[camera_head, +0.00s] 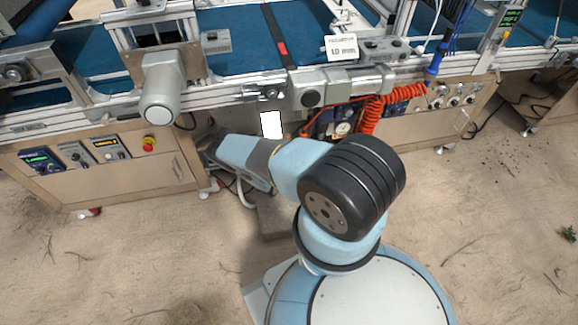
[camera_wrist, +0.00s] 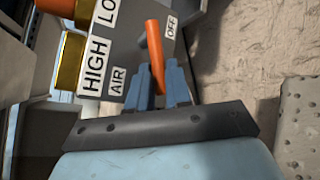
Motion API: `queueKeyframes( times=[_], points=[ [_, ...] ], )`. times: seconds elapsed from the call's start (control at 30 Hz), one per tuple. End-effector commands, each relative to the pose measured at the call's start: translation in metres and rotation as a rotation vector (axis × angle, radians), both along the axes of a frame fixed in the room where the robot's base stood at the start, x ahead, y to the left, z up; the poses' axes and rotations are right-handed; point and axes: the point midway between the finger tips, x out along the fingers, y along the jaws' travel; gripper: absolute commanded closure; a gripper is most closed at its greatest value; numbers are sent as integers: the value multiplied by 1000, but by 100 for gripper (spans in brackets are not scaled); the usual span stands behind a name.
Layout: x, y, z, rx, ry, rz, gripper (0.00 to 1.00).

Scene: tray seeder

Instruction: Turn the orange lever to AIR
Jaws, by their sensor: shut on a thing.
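The orange lever (camera_wrist: 155,45) shows in the wrist view, in front of a dark grey panel (camera_wrist: 135,45). It runs nearly upright in the picture, tilted slightly, between the white AIR label (camera_wrist: 118,81) at lower left and the white OFF label (camera_wrist: 171,25) at upper right. My gripper (camera_wrist: 166,72) has its two blue fingers shut on the lever's lower part. The lever does not point squarely at either label. In the head view my arm hides the gripper, and I cannot make out the lever there.
Brass-coloured fittings (camera_wrist: 69,62) and a HIGH label (camera_wrist: 95,65) stand left of the lever. In the head view, the seeder's rail (camera_head: 250,95) and a cabinet with knobs (camera_head: 105,165) are close to my arm. A red coiled hose (camera_head: 372,112) hangs to the right. Sandy floor is open in front.

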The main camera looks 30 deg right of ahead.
Motion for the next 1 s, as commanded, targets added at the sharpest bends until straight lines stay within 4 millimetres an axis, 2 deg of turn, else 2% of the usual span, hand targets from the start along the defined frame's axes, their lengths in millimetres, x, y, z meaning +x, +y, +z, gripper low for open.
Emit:
queueKeyframes(
  times=[0.3, 0.6, 0.63, 0.7, 1.0],
  points=[
    [1, 1, 7, 104, -29, 2, 100],
    [1, 2, 7, 113, -34, 1, 100],
    [1, 2, 7, 113, -34, 1, 81],
    [1, 2, 7, 113, -33, 1, 74],
    [0, 4, 7, 113, -33, 2, 74]
  ],
)
